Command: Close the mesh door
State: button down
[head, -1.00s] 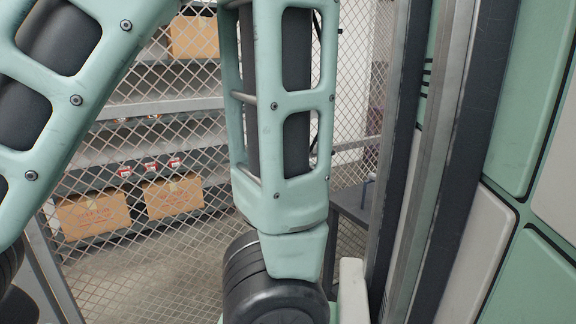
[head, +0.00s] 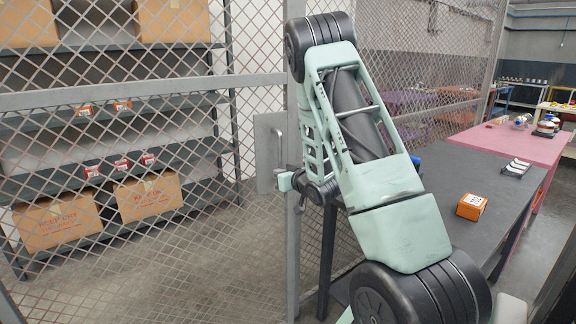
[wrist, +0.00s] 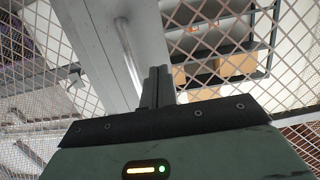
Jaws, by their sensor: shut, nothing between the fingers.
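The mesh door (head: 140,92) is a grey-framed panel of diamond mesh at the left of the head view. A flat grey plate (head: 266,150) with an upright bar handle (head: 279,152) sits at its right edge, beside a grey post (head: 294,230). I cannot tell whether the door is fully against the post. My gripper (head: 284,181) is at the plate's lower right, partly hidden by my arm. In the wrist view my gripper (wrist: 157,82) is shut and empty, its fingers just right of the bar handle (wrist: 129,58). Contact is unclear.
Behind the mesh stand dark shelves (head: 120,115) with cardboard boxes (head: 148,197). To the right is a dark table (head: 480,180) with an orange box (head: 471,206), then a pink table (head: 545,150). Another mesh panel (head: 400,50) runs behind my arm.

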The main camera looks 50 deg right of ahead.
jog(key=s+d+t+h, duration=0.1)
jog(key=s+d+t, duration=0.1)
jog(key=s+d, duration=0.45)
jog(key=p, duration=0.4)
send_near(287, 159)
jog(key=w, duration=0.2)
jog(key=w+r, duration=0.1)
jog(key=w, duration=0.2)
jog(key=shift+w+a+r, duration=0.15)
jog(key=shift+w+r, duration=0.2)
jog(key=shift+w, duration=0.05)
jog(key=shift+w+f+p, duration=0.15)
jog(key=shift+w+p, duration=0.15)
jog(key=shift+w, duration=0.35)
